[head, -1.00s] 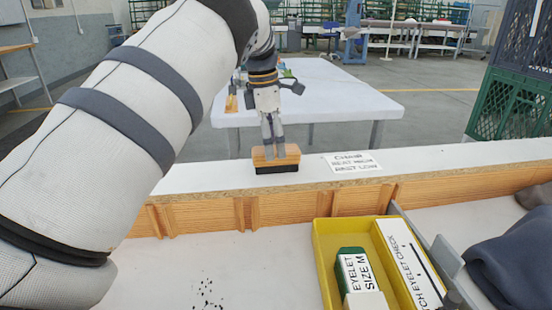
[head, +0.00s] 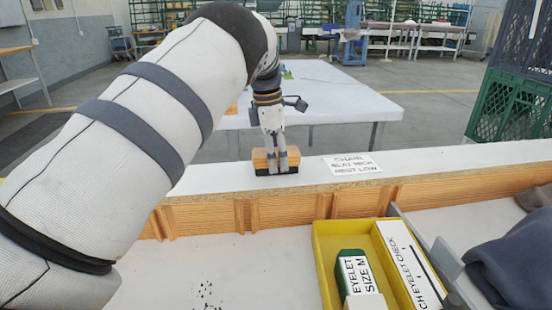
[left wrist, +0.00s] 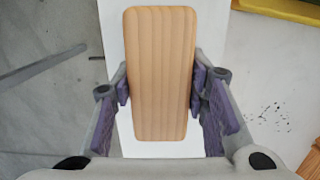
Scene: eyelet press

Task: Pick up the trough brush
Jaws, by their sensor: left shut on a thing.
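The trough brush is a wooden block (head: 260,158) with dark bristles below. It sits on the white ledge behind the near bench, left of a paper sign. My left gripper (head: 277,168) reaches down over it with its fingers at the block. In the left wrist view the wooden top of the brush (left wrist: 160,75) lies lengthwise between the two purple-padded fingers (left wrist: 160,90), which are shut on its sides. Whether the bristles still touch the ledge cannot be told. My right gripper is not in view.
A paper sign (head: 352,164) lies on the ledge right of the brush. A yellow tray (head: 321,262) on the near bench holds a green and white eyelet box (head: 350,262) and a white card. Dark cloth (head: 515,255) lies at right. Dark specks (head: 207,294) dot the bench.

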